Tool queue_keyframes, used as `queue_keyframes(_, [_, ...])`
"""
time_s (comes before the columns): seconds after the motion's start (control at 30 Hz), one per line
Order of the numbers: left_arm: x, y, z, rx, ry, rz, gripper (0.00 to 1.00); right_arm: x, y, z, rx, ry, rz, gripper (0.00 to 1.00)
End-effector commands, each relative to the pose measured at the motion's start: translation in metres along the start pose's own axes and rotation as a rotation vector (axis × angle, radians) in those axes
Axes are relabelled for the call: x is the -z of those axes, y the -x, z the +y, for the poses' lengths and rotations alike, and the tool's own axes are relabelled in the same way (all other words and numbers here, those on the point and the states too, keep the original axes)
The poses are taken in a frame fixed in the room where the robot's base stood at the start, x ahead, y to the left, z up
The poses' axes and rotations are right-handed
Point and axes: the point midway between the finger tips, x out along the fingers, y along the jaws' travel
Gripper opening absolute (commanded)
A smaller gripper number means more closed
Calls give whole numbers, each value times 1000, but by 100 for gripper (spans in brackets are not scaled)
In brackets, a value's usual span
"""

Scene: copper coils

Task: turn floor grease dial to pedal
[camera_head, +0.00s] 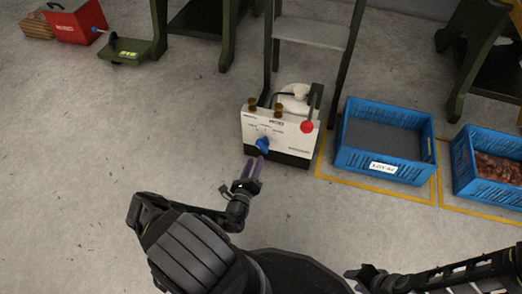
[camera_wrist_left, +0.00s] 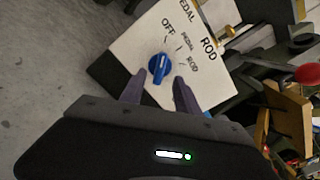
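The grease unit is a white box (camera_head: 290,130) with a dark base, standing on the floor. Its blue dial (camera_head: 262,144) is on the front face; in the left wrist view the dial (camera_wrist_left: 159,67) is beside the printed words OFF, PEDAL and ROD. The dial's ridge runs roughly up and down there, towards the OFF side; its exact mark is hard to tell. My left gripper (camera_head: 250,168) is open just in front of the dial, with its fingertips (camera_wrist_left: 158,84) on either side and below it, apparently not touching. My right gripper (camera_head: 362,277) is low in the head view, empty-looking, its opening unclear.
A red knob (camera_head: 307,127) on a lever is at the box's right. Blue crates (camera_head: 385,140) stand right of it inside yellow floor lines. A green foot pedal (camera_head: 130,50) and a red box (camera_head: 78,22) are at the upper left. The floor at left is clear.

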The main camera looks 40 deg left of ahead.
Motion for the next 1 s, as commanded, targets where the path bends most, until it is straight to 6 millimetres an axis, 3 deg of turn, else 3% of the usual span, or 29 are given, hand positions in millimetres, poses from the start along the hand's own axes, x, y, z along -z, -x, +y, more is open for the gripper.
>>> queue_keyframes(0.5, [2,-68,0,3,-2,2,38,2,-28,9,0,-2,14,36])
queue_keyframes(0.83, [1,-71,-1,2,-1,2,37,3,-28,8,0,-2,15,36])
queue_keyframes(1.0, [1,-71,-1,2,-1,2,23,3,-28,8,0,-2,15,36])
